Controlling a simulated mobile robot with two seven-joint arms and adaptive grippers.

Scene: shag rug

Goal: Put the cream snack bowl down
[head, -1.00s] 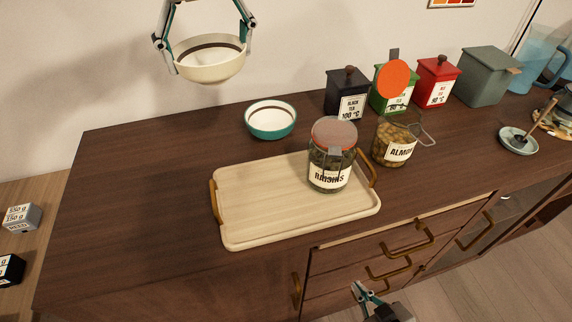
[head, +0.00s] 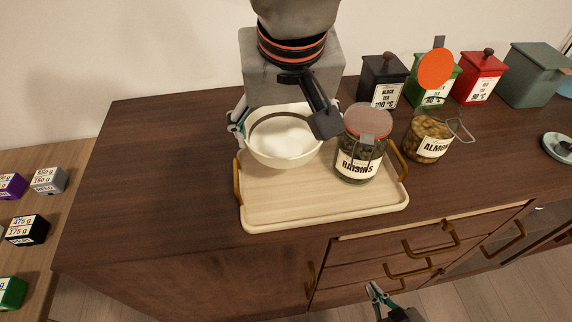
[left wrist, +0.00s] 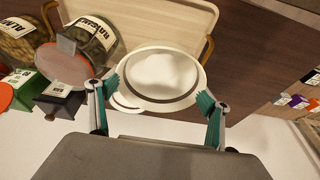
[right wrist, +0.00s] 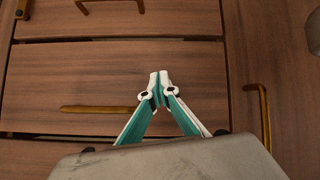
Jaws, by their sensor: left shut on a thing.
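The cream snack bowl (head: 283,155), with a dark band inside, is upright and looks empty. My left gripper (head: 281,127) is shut on it, with fingers at opposite sides of the rim. The bowl also shows in the left wrist view (left wrist: 160,75) between the fingers. It covers the back left part of the pale wooden tray (head: 300,212); I cannot tell whether it touches the tray. My right gripper (right wrist: 160,82) is shut and empty in front of the drawers, low in the head view (head: 374,292).
The raisins jar (head: 360,150) stands on the tray, close right of the bowl. The almond jar (head: 428,140) is right of the tray. Tea boxes (head: 383,80) line the back. The cabinet top (head: 150,180) is clear at left.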

